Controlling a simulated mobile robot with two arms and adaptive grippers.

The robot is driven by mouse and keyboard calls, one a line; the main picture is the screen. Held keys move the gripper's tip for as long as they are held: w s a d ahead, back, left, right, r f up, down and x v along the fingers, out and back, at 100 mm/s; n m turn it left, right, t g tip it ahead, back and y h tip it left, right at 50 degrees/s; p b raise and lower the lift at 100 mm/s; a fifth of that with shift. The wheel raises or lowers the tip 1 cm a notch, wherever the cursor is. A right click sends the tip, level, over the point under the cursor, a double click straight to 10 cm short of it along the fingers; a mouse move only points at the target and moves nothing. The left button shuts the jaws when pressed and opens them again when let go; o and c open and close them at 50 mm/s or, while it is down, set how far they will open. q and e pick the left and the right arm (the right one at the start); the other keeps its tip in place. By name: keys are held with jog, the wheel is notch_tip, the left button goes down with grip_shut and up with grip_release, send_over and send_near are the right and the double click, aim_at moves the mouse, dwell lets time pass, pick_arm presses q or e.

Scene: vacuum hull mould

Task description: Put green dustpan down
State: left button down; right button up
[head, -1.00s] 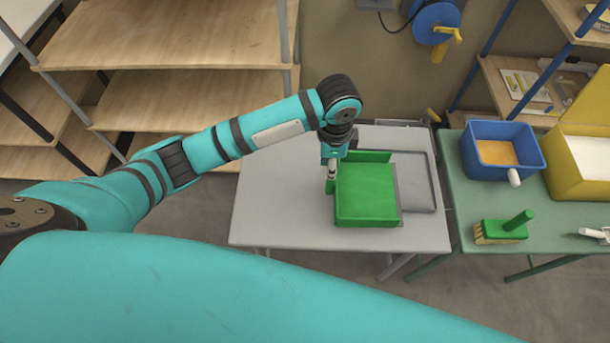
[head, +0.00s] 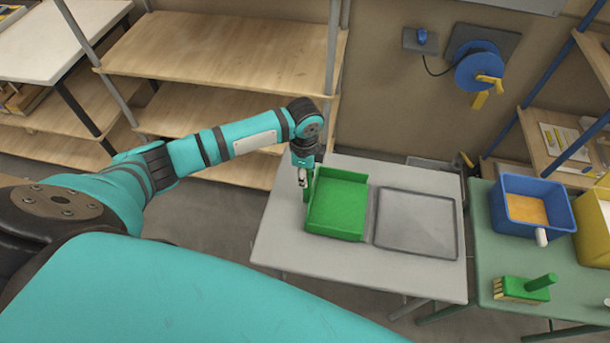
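The green dustpan (head: 338,212) is a shallow open pan over the left half of the grey table (head: 280,235). It lies level, with its raised wall at the back. My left gripper (head: 304,184) points down at the pan's left edge and is shut on a green part there; the fingers are small and partly merge with the pan. I cannot tell whether the pan's underside touches the tabletop. My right gripper is not in view.
A flat grey tray (head: 415,222) lies on the table just right of the dustpan. A green table (head: 485,250) to the right holds a blue bin (head: 535,212) and a green brush (head: 525,288). Wooden shelves (head: 230,60) stand behind. The grey table's front strip is clear.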

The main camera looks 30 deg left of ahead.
pick_arm(q)
jog(key=shift+f, duration=0.75)
jog(key=c, duration=1.1)
grip_release()
jog(key=shift+f, duration=0.1)
notch_tip(320, 180, up, 12)
jog(key=shift+r, duration=0.1)
